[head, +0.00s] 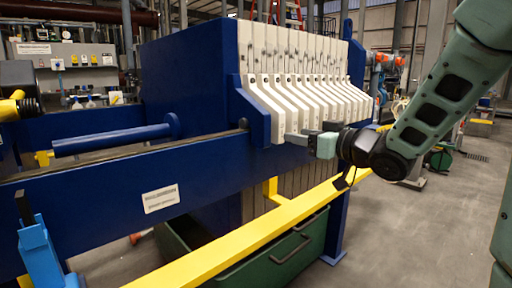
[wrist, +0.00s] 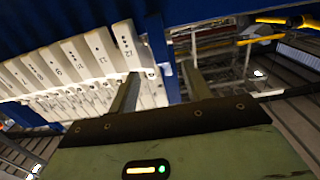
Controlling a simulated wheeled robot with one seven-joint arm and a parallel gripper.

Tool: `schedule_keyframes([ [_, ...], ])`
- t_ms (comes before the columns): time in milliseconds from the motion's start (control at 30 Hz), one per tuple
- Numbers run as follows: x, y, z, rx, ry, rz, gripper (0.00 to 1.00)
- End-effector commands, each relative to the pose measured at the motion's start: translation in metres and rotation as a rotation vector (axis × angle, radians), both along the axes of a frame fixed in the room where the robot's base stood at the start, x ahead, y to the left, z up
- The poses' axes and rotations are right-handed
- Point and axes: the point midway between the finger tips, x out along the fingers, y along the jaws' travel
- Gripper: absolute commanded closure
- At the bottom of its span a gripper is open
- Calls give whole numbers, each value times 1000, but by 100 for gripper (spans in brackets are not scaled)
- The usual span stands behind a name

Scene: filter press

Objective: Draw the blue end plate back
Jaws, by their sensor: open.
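The blue end plate (head: 190,75) stands upright at the left end of the row of white filter plates (head: 305,85). Its blue side edge rests close against the first white plate in the head view. My gripper (head: 303,139) is at the side of the press, beside the lower ends of the nearer white plates, with its fingers pointing left. In the wrist view my gripper (wrist: 160,88) is open, and a narrow blue part (wrist: 157,48), seemingly the end plate's edge, shows beyond and between its fingers. I cannot tell whether anything is touched.
A blue side rail (head: 100,190) runs along the press below the plates. A yellow rail (head: 235,245) runs low in front of it, above a green bin (head: 270,258). A blue rod (head: 115,139) extends left from the end plate. Open floor (head: 400,235) lies at right.

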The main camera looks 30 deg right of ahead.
Motion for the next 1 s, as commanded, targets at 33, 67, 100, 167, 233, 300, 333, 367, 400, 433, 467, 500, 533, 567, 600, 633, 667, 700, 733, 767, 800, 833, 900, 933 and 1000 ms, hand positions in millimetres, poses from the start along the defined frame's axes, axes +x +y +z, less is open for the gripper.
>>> schedule_keyframes([
  [33, -2, -4, -4, 5, -15, 3, 51],
  [67, -3, -5, -3, 8, -22, 6, 51],
  [100, -3, -5, -2, 11, -28, 10, 51],
  [167, -2, -5, 1, 12, -31, 12, 51],
  [233, 0, -4, 3, 13, -31, 15, 51],
  [300, 3, -4, 5, 16, -29, 16, 51],
  [333, 5, -3, 6, 16, -28, 16, 51],
  [367, 7, -3, 6, 17, -28, 18, 51],
  [400, 9, -2, 7, 16, -28, 19, 51],
  [433, 11, -2, 7, 18, -27, 18, 51],
  [467, 13, -1, 7, 17, -27, 19, 51],
  [500, 15, 0, 7, 18, -27, 19, 51],
  [533, 17, 1, 7, 17, -28, 18, 51],
  [567, 18, 1, 7, 17, -27, 18, 51],
  [600, 20, 2, 7, 16, -27, 17, 51],
  [633, 22, 2, 7, 17, -27, 16, 51],
  [667, 23, 2, 6, 14, -26, 14, 51],
  [700, 25, 3, 6, 14, -25, 12, 51],
  [733, 27, 3, 7, 14, -27, 13, 51],
  [767, 29, 3, 7, 14, -26, 13, 51],
  [800, 32, 4, 7, 15, -27, 14, 51],
  [833, 34, 5, 7, 15, -27, 15, 51],
  [900, 38, 6, 7, 16, -27, 16, 51],
  [933, 40, 6, 7, 15, -28, 16, 51],
  [1000, 43, 7, 7, 16, -27, 17, 51],
])
